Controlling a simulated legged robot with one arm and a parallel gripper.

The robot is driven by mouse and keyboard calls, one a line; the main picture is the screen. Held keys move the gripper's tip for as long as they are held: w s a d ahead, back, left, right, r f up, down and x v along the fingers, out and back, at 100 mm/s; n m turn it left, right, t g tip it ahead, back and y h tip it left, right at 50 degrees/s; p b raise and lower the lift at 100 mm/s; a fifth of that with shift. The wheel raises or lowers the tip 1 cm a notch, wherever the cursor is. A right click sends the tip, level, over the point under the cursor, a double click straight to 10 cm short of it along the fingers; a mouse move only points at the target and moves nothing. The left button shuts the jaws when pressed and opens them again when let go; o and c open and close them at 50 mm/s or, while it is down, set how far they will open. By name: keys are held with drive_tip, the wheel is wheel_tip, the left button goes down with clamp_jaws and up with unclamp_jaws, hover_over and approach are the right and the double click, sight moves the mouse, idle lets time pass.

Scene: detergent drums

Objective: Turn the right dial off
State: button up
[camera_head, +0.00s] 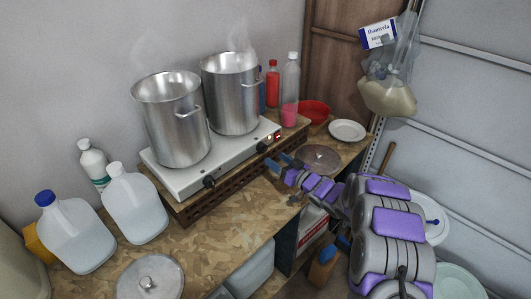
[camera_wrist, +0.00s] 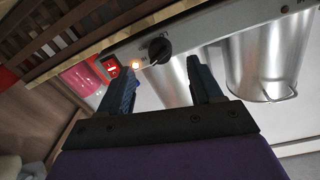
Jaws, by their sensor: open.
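The right dial (camera_head: 261,147) is a black knob on the front of the silver two-burner hotplate (camera_head: 230,168). In the wrist view the black dial (camera_wrist: 159,50) sits ahead, between and beyond the fingertips. My gripper (camera_head: 279,162) is just in front of the dial, with its fingers (camera_wrist: 160,78) spread and empty. I cannot tell whether a finger touches the dial. A lit orange lamp (camera_wrist: 136,64) and a red switch (camera_wrist: 110,66) are beside the dial. The left dial (camera_head: 209,182) is farther along the same front.
Two steaming steel pots (camera_head: 172,118) stand on the hotplate. A slatted wooden stand (camera_head: 205,205) is under it. Bottles (camera_head: 290,90), a red bowl (camera_head: 314,111) and a white plate (camera_head: 347,130) are at the back right. Jugs (camera_head: 135,205) stand left. A lid (camera_head: 320,158) lies near my gripper.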

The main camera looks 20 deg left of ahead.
sight(266, 150)
drive_tip(key=x, duration=0.6)
drive_tip(key=shift+w+a, duration=0.25)
drive_tip(key=shift+a, duration=0.1)
drive_tip(key=shift+c, duration=0.4)
drive_tip(key=c, duration=0.9)
